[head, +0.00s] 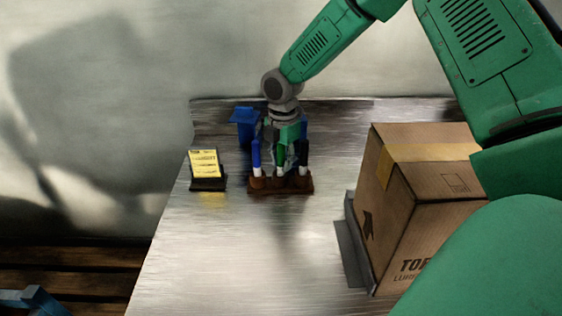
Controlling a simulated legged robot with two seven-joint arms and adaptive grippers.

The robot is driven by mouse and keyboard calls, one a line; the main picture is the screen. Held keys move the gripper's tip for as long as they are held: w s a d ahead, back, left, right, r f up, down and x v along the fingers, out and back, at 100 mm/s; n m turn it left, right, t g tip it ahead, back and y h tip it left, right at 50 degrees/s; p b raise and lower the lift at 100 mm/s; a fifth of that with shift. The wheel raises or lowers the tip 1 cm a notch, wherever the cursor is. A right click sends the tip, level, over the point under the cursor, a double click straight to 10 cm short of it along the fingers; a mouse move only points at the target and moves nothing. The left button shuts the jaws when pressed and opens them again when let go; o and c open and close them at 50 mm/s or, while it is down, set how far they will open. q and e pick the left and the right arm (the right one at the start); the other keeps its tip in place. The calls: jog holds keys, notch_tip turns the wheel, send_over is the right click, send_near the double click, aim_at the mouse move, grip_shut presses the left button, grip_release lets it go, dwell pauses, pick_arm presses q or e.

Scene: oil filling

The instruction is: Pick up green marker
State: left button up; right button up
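A brown marker holder (281,185) stands on the metal table, with markers upright in it. A blue marker (256,152) is at its left and another blue one (303,152) at its right. Between them, a green marker (282,155) stands with its pale lower end in the holder. My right gripper (286,148) points down directly over the green marker, its fingers around or beside the upper part. The gripper partly hides the marker, and whether the fingers are closed on it is not clear. My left gripper is not in view.
A yellow notepad on a dark stand (206,170) is left of the holder. A blue object (244,125) stands behind the holder. A large cardboard box (415,215) on a grey base fills the right side. The table's front middle (245,260) is clear.

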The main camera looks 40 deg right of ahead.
jog(key=shift+d, duration=0.1)
jog(key=shift+a+r, duration=0.1)
jog(key=shift+a, duration=0.4)
jog(key=shift+w+a+r, duration=0.1)
jog(key=shift+a+r, duration=0.05)
jog(key=shift+r, duration=0.2)
grip_shut()
jog(key=r, duration=0.2)
jog(key=r+p, duration=0.1)
jog(key=r, duration=0.5)
jog(key=shift+d+r, duration=0.25)
jog(key=shift+d, duration=0.05)
jog(key=shift+a+r, duration=0.1)
jog(key=shift+r, duration=0.3)
